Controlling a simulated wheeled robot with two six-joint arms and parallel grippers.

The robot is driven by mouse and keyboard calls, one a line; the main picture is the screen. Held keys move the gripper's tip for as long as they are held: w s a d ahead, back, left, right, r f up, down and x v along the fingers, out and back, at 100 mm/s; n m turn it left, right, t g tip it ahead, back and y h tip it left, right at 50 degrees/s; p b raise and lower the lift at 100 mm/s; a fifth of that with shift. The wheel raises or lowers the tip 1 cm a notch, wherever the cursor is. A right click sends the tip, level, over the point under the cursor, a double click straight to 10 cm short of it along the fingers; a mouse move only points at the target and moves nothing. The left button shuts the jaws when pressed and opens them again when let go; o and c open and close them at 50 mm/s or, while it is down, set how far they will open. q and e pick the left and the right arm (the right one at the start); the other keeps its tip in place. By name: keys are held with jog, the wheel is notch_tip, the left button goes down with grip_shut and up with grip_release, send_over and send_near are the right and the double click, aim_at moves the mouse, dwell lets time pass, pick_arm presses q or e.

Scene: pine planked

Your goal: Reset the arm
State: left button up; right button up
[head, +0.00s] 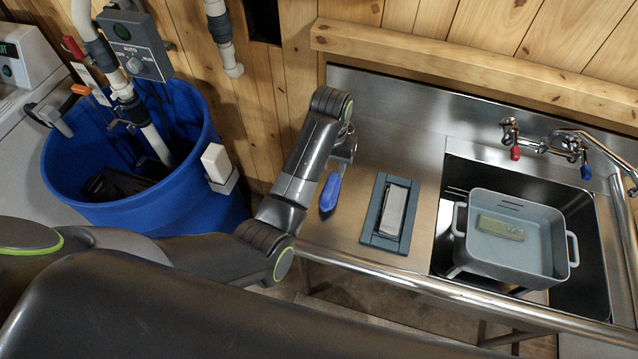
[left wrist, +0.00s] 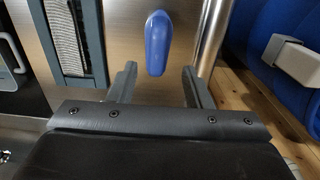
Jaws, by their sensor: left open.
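My left arm comes in from the left and bends down over the steel counter. My left gripper (head: 343,152) is partly hidden behind its own wrist, above the counter's left end. It is open with nothing between its fingers, as the left wrist view (left wrist: 159,76) shows. A blue rounded handle-like object (head: 330,192) lies on the counter just below it. In the left wrist view the blue object (left wrist: 157,43) shows beyond the fingertips, roughly centred in the gap; I see no contact. My right gripper is not in view.
A grey block in a dark holder (head: 377,235) lies right of the blue object. A grey basin (head: 482,258) with a greenish block stands in the sink (head: 585,285). A blue barrel (head: 205,205) stands left. A wooden ledge (head: 470,60) runs behind.

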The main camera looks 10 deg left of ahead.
pick_arm(q)
jog(key=shift+w+d+r, duration=0.1)
jog(key=shift+w+r, duration=0.15)
jog(key=shift+r, duration=0.5)
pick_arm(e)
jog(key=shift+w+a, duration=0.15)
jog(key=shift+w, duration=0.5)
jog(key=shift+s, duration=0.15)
